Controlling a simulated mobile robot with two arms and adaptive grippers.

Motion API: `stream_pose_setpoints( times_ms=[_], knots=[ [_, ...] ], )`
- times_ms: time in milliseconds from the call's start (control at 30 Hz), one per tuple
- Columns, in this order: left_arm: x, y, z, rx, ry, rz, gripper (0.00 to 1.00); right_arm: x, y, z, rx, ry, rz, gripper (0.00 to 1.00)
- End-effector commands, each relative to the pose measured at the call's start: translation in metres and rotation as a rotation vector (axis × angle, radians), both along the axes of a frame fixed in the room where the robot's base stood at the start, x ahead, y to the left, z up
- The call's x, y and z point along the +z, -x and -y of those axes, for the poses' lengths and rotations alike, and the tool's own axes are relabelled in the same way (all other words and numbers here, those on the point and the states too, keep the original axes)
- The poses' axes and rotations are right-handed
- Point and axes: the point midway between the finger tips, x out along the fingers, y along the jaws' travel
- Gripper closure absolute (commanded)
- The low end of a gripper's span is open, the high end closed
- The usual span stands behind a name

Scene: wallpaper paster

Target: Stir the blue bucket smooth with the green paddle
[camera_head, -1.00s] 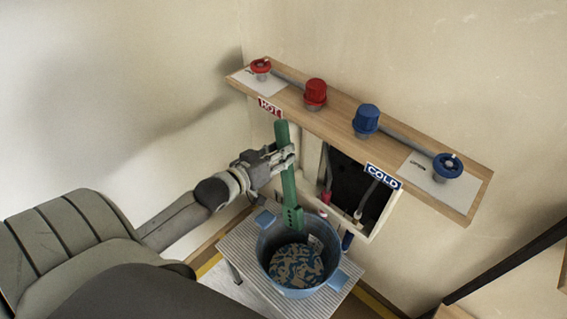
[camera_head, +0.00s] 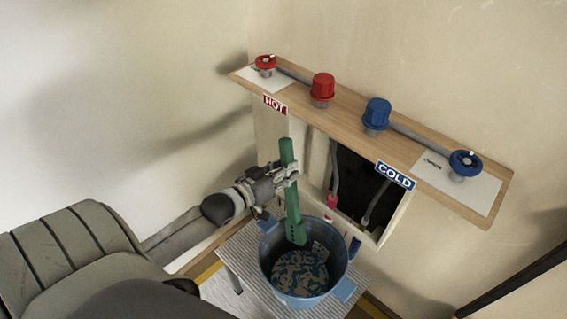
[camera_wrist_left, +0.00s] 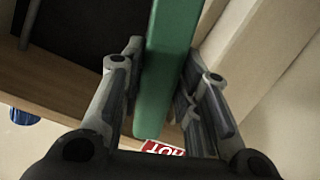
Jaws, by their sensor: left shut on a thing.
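The blue bucket (camera_head: 275,279) stands on a ridged grey stool. Patchy blue and pale, lumpy-looking stuff (camera_head: 300,271) covers its bottom. My left gripper (camera_head: 289,173) is shut on the green paddle (camera_head: 291,205) near its upper part, above the bucket's back rim. The paddle is close to upright, slightly tilted, and its holed lower end is inside the bucket's mouth near the back wall. Whether its tip touches the contents I cannot tell. In the left wrist view the green paddle (camera_wrist_left: 165,70) runs between both fingers. My right gripper does not show.
A wooden shelf (camera_head: 400,152) above carries red and blue valves, with HOT (camera_head: 275,105) and COLD (camera_head: 394,176) signs. An open wall box (camera_head: 352,185) with pipes is behind the bucket. The ridged stool (camera_head: 245,262) has bare room left of the bucket.

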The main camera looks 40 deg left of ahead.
Motion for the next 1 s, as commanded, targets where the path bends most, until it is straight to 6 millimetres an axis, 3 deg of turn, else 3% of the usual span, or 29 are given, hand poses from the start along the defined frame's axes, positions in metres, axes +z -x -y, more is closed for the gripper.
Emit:
stream_pose_setpoints(
  times_ms=[1000],
  knots=[
    [-0.096, 0.024, 0.032, 0.0, 0.002, 0.002, 1.0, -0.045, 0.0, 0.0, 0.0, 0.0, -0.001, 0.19]
  ],
)
